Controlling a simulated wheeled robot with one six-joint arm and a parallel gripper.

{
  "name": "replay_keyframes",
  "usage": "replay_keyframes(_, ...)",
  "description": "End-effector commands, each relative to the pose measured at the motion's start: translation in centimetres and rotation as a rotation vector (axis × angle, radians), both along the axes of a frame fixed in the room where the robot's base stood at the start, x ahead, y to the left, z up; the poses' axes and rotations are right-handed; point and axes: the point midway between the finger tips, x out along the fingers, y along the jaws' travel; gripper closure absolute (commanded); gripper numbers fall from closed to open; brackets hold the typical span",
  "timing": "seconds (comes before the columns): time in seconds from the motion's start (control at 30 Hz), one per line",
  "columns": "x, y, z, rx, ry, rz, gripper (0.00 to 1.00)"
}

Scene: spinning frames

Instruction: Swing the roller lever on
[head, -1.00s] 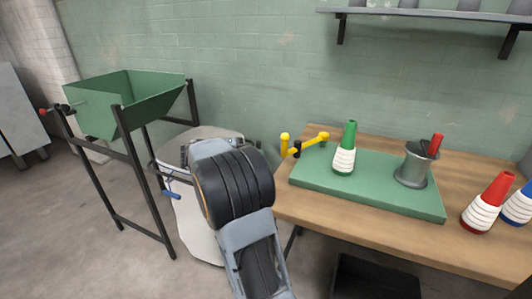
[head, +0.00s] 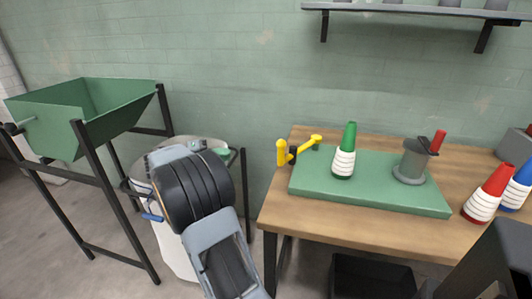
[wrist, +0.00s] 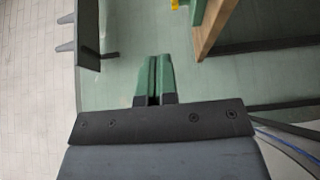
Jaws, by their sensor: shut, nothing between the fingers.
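A yellow lever (head: 300,148) with an upright yellow end and a black joint is mounted at the left end of the green board (head: 400,196). It looks like the roller lever, though I cannot be sure. A small yellow piece (wrist: 174,4) shows at the top edge of the wrist view, likely part of it. My gripper (wrist: 154,60) is shut and empty, its green fingers together, apart from the table and lever.
The board lies on a wooden table (head: 285,205) with a green-topped cone (head: 344,152), a grey cylinder (head: 411,160) with a red handle and a red-topped cone (head: 488,193). A green hopper (head: 105,118) stands left. A wall shelf (head: 420,15) hangs above.

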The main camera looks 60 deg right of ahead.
Motion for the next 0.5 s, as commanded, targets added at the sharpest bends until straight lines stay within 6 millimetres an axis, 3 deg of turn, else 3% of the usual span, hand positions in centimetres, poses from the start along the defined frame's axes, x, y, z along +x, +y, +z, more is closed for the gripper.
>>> replay_keyframes(0.27,-1.0,-1.1,-0.1,0.0,0.0,-0.003,1.0)
replay_keyframes(0.5,-3.8,-4.4,-0.1,0.0,0.0,-0.004,1.0)
